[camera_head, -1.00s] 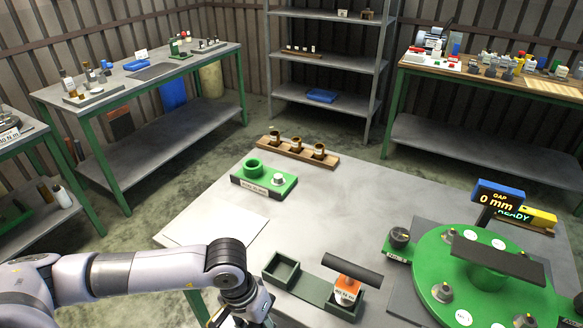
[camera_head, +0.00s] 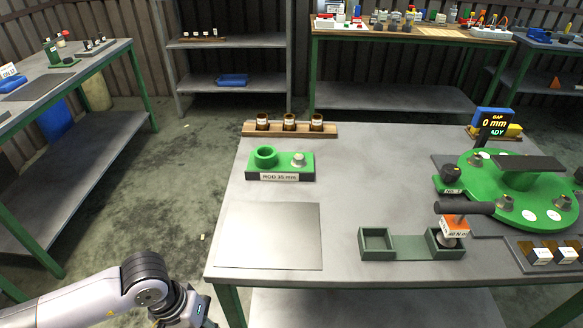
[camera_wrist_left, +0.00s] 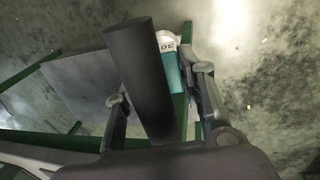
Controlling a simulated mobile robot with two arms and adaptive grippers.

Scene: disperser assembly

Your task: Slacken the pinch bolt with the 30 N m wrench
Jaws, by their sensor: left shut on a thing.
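My left gripper (camera_wrist_left: 160,112) is shut around the dark cylindrical handle of a wrench (camera_wrist_left: 140,75) in the left wrist view. A teal part and a white label that seems to read 30 show behind the handle. In the head view the left wrist is at the bottom left, off the table's front edge, and the held wrench is not clearly visible. A green block marked ROD 35 mm (camera_head: 281,175) carries a green ring (camera_head: 265,157) and a hex bolt (camera_head: 298,160). Hex bolts also sit on the green round plate (camera_head: 545,190); I cannot tell which is the pinch bolt. My right gripper is not in view.
An orange wrench (camera_head: 454,228) with a dark handle stands in the right pocket of a green holder (camera_head: 408,247); the left pocket is empty. A display (camera_head: 494,121) reads 0 mm. A wooden rack (camera_head: 328,129) holds brown pieces. The table's left front holds a bare pale sheet (camera_head: 268,236).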

